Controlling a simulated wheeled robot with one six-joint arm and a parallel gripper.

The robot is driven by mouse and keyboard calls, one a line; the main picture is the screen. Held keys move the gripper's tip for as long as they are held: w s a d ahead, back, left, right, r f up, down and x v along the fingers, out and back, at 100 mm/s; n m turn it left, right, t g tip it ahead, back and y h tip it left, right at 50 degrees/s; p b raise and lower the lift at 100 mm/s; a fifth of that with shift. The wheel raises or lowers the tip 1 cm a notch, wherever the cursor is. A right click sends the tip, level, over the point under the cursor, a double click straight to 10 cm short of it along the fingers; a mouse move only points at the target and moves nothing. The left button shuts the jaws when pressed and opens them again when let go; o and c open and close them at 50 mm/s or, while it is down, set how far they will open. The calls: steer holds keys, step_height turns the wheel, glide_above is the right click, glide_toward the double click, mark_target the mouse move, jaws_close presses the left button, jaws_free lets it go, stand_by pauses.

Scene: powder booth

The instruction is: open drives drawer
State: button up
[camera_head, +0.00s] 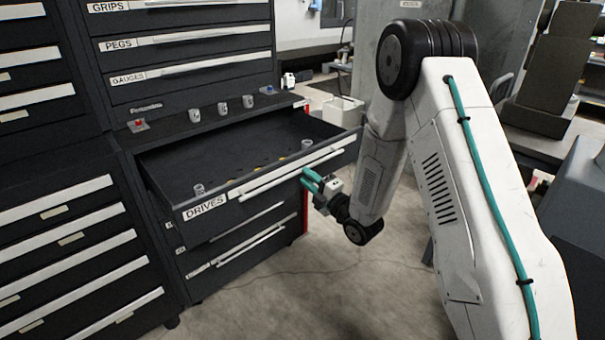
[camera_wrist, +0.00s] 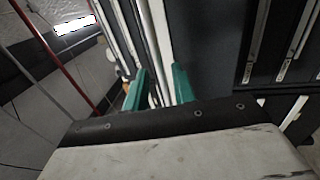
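The drawer labelled DRIVES (camera_head: 205,208) is pulled well out of the black cabinet, with its dark inside and a few small metal pieces showing. A long pale handle strip (camera_head: 285,178) runs along its front. My gripper (camera_head: 312,181) is at the right part of this front, close to the handle. In the wrist view my gripper's two teal fingers (camera_wrist: 158,90) stand apart, with a pale strip (camera_wrist: 157,50) running between them. I cannot tell whether the fingers touch the strip.
Several small metal parts (camera_head: 222,108) stand on the ledge above the drawer. Closed drawers labelled PEGS (camera_head: 117,45) and GAUGES (camera_head: 127,79) are above. Another drawer cabinet (camera_head: 60,240) stands at left. A pale bin (camera_head: 343,111) is behind. The floor (camera_head: 330,280) in front is clear.

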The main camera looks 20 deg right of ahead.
steer(key=v, duration=0.4)
stand_by(0.3)
